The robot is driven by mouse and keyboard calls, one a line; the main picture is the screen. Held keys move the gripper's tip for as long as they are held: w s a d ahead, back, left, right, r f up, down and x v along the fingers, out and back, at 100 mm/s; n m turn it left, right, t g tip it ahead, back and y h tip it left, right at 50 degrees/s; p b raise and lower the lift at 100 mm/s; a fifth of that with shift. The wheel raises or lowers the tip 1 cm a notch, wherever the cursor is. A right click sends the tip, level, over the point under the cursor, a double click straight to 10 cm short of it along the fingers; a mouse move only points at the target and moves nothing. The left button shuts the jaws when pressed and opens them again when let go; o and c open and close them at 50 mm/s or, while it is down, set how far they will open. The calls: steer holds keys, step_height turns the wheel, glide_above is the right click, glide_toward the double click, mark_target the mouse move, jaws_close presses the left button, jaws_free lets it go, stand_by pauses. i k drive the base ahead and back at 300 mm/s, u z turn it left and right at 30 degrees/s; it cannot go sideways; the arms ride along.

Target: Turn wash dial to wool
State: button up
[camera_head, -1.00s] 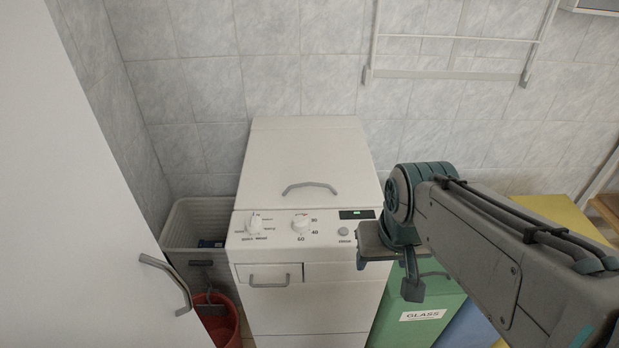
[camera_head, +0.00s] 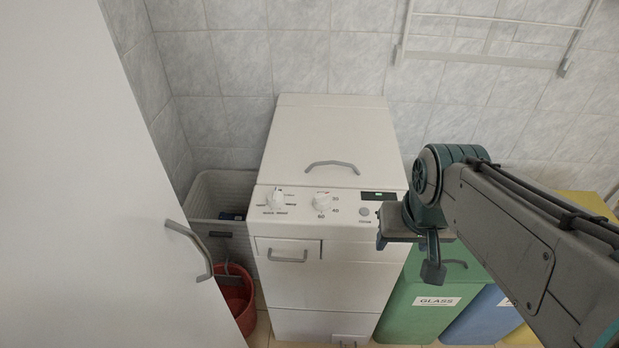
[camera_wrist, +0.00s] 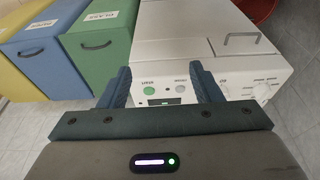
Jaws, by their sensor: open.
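The wash dial (camera_head: 275,200) is a white knob at the left of the washing machine's (camera_head: 310,285) control panel. Small labels surround it; its pointer setting is too small to tell. A second white knob, the temperature dial (camera_head: 321,202), sits right of it by 30, 40 and 60. My gripper (camera_head: 433,270) hangs right of the panel, in front of the green bin and apart from both dials. In the wrist view my gripper (camera_wrist: 158,72) is open and empty, its fingers framing the panel's button end. A white knob (camera_wrist: 264,91) shows right of the fingers there.
A green glass bin (camera_head: 415,312) and a blue bin (camera_head: 480,318) stand right of the machine. A white door with a handle (camera_head: 190,245) fills the left. A basket (camera_head: 205,195) and red bucket (camera_head: 238,300) stand between. A drawer handle (camera_head: 287,258) juts below the panel.

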mark_target(276, 199)
steer(key=u, duration=2.6)
steer(key=k, duration=0.7)
steer(key=z, duration=1.6)
steer(key=i, duration=0.5)
steer(key=u, duration=0.05)
